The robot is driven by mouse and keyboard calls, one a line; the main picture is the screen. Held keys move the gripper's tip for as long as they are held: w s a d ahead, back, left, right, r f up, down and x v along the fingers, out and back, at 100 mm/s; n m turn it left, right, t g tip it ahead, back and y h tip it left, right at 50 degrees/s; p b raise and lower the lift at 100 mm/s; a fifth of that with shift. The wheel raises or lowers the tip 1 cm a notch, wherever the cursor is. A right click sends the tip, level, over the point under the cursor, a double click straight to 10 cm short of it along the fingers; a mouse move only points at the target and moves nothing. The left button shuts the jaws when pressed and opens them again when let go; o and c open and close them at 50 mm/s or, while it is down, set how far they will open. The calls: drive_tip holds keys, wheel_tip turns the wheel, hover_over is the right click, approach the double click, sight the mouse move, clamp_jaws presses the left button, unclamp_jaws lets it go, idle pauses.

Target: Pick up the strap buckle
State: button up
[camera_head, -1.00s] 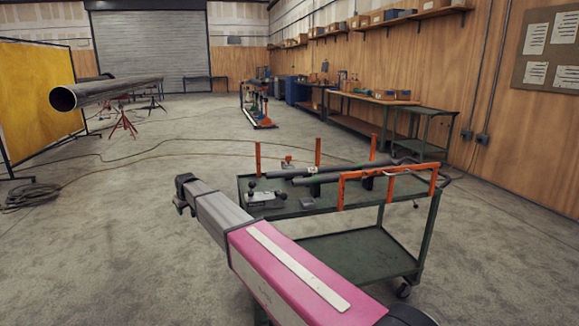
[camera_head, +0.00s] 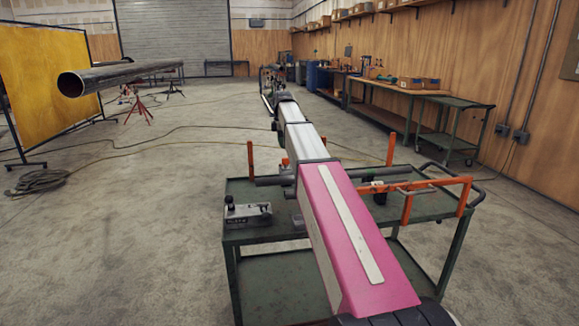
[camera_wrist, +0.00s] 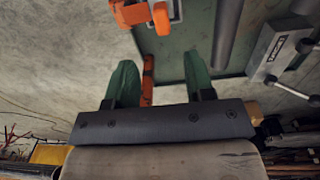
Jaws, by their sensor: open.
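An orange piece with a grey part beside it, likely the strap buckle (camera_wrist: 140,13), shows at the top of the wrist view, cut by the frame edge. It lies at the edge of the green cart top. My gripper (camera_wrist: 158,62) is open, its two green fingers apart with nothing held between them. The orange piece is beyond the fingertips, apart from them.
The green cart (camera_head: 245,237) carries a grey box with black knobs (camera_head: 248,214), dark pipes (camera_wrist: 228,32) and an orange frame (camera_head: 438,188). Orange posts (camera_head: 251,160) stand at its edge; one (camera_wrist: 148,80) appears between my fingers in the wrist view.

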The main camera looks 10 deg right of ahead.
sight(286, 158)
drive_tip(key=shift+d+r, duration=0.25)
drive_tip(key=shift+d, duration=0.3)
drive_tip(key=shift+d+f, duration=0.1)
drive_tip(key=shift+f, duration=0.05)
wheel_tip(286, 158, down, 5)
drive_tip(key=shift+f, duration=0.1)
drive_tip(key=shift+s+f, duration=0.2)
drive_tip(key=shift+f, duration=2.4)
clamp_jaws()
